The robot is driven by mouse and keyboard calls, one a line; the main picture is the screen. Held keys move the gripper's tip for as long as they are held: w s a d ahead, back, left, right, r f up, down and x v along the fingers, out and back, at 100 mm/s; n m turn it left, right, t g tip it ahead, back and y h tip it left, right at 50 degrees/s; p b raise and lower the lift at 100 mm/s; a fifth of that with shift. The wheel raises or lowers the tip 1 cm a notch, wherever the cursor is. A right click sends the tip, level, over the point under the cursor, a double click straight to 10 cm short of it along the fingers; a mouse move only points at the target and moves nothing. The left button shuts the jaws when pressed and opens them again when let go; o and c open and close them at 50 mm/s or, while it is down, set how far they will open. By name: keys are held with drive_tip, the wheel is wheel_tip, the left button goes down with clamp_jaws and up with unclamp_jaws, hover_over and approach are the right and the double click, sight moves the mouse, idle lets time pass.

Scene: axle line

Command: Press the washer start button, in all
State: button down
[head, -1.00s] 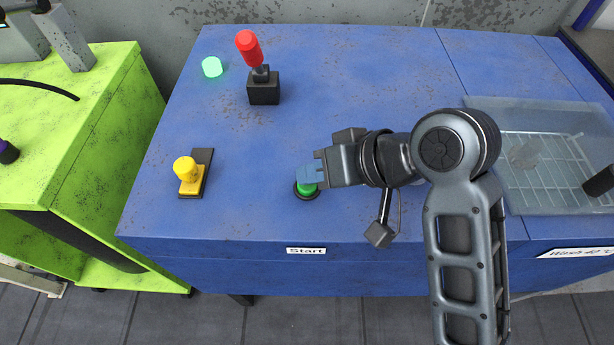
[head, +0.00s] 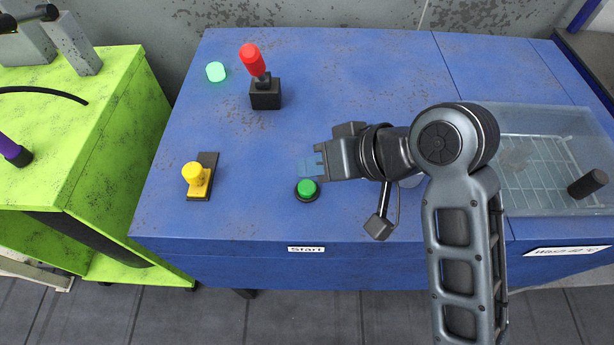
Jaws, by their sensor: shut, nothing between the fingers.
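The green start button (head: 307,188) sits in a dark ring on the blue washer top (head: 240,135), behind the "Start" label (head: 306,249). My gripper (head: 312,165) is shut and empty. In the picture its blue-grey fingertips are just above the button, whose green cap shows almost whole. The fingertips appear raised clear of the button. A green lamp (head: 215,71) glows at the back left of the washer top.
A red-handled lever (head: 252,60) stands on a black base at the back. A yellow knob (head: 193,174) on a dark plate is at the left. A clear-covered basket with a wire rack (head: 540,165) is at the right. A lime-green bench (head: 100,130) stands left of the washer.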

sight(313, 188)
drive_tip(key=shift+r+p, duration=1.15)
drive_tip(key=shift+r, duration=0.55)
drive_tip(key=shift+f, duration=0.1)
